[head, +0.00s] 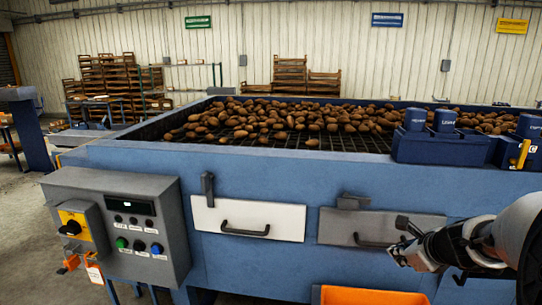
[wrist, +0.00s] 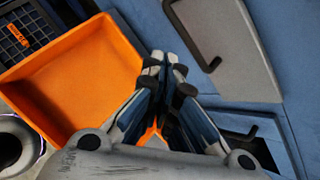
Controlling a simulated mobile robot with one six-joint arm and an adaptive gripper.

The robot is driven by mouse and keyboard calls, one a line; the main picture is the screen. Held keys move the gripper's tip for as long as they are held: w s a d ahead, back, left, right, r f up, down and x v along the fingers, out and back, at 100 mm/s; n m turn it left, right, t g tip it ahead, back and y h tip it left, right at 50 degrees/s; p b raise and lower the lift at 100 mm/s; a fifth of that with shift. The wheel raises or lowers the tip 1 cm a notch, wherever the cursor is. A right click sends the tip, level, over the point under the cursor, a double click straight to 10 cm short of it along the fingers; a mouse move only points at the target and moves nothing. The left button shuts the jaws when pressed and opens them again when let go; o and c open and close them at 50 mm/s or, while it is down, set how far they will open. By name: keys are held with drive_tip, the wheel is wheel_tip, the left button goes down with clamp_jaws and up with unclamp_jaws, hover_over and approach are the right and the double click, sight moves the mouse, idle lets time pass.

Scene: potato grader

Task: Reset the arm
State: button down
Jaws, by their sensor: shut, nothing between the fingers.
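My gripper (head: 398,238) is at the lower right in the head view, in front of the grey drawer front. It is shut and empty. In the wrist view its fingers (wrist: 166,62) are together near the middle of the picture. My arm comes in from the right edge in the head view. No held object shows in either view.
The blue grader (head: 330,172) fills the middle, with potatoes (head: 290,115) on its grid. It has a white drawer front (head: 250,215), a grey drawer front (head: 345,226) and a control box (head: 120,225). An orange bin (head: 370,295) lies below; it shows in the wrist view (wrist: 75,85).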

drive_tip(key=s+a+r+n+g+y+b, duration=0.1)
drive_tip(key=s+a+n, duration=0.2)
drive_tip(key=a+n, duration=0.3)
drive_tip(key=s+a+r+n+y+b, duration=0.1)
drive_tip(key=s+a+n, duration=0.2)
drive_tip(key=a, duration=0.4)
drive_tip(key=s+a+f+n+g+b, duration=0.2)
drive_tip(key=s+a+f+n+b, duration=0.1)
drive_tip(key=s+a+n, duration=0.8)
drive_tip(key=s+d+f+n+g+h+b, duration=0.1)
drive_tip(key=s+d+f+n+h, duration=0.1)
drive_tip(key=s+n, duration=0.7)
drive_tip(key=s+f, duration=0.1)
drive_tip(key=s, duration=0.2)
drive_tip(key=shift+s+d+f+n+b, duration=0.15)
drive_tip(key=shift+s+f+n+b, duration=0.1)
drive_tip(key=shift+s+n+b, duration=0.15)
